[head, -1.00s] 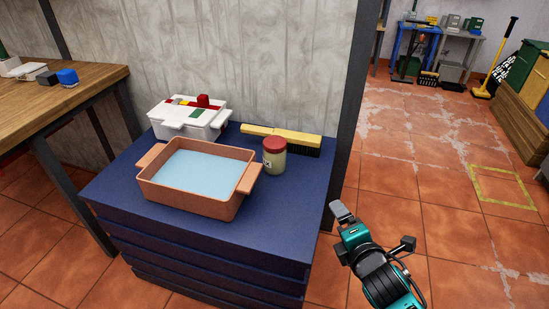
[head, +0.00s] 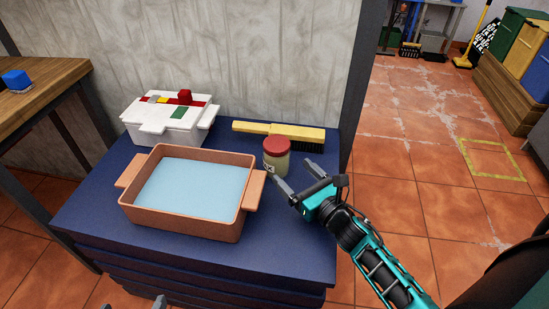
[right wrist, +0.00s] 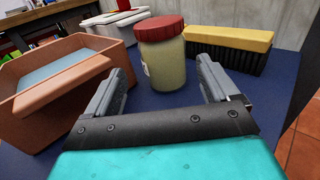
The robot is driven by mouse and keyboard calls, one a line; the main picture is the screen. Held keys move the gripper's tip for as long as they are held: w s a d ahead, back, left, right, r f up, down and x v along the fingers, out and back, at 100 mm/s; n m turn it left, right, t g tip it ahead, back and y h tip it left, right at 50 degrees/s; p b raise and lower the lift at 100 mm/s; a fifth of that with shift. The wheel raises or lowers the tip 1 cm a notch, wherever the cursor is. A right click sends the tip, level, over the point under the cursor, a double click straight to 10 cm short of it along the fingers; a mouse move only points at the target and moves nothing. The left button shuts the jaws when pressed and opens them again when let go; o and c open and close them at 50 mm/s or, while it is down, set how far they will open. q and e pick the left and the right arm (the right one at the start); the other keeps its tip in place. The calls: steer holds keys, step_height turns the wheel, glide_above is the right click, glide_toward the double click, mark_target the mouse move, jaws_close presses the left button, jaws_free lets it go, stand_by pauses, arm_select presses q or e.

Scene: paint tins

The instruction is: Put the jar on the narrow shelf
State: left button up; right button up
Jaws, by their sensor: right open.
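The jar (head: 276,162), pale with a red lid, stands upright on the dark blue cabinet top (head: 215,255), right of the orange tub. In the right wrist view the jar (right wrist: 164,64) stands straight ahead, just beyond the fingertips. My right gripper (head: 295,176) is open and empty, its fingers pointing at the jar from the front right; it does not hold the jar. Small grey tips at the bottom edge of the head view seem to be my left gripper (head: 133,304), mostly cut off. I cannot make out a narrow shelf.
The orange tub (head: 129,205) with light blue contents stands left of the jar. A yellow brush (head: 297,134) with dark bristles lies behind it. A white box (head: 155,131) stands back left. A dark post (head: 357,85) rises behind the cabinet's right side. A wooden table (head: 40,93) is at left.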

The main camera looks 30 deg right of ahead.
mark_target(277, 155)
steer(key=w, duration=0.3)
steer(key=w+b, duration=0.1)
steer(key=w, duration=0.4)
steer(key=shift+w+a+f+b, duration=0.1)
steer(key=shift+w+a+b, duration=0.25)
steer(key=shift+w+a, duration=0.05)
steer(key=c, duration=1)
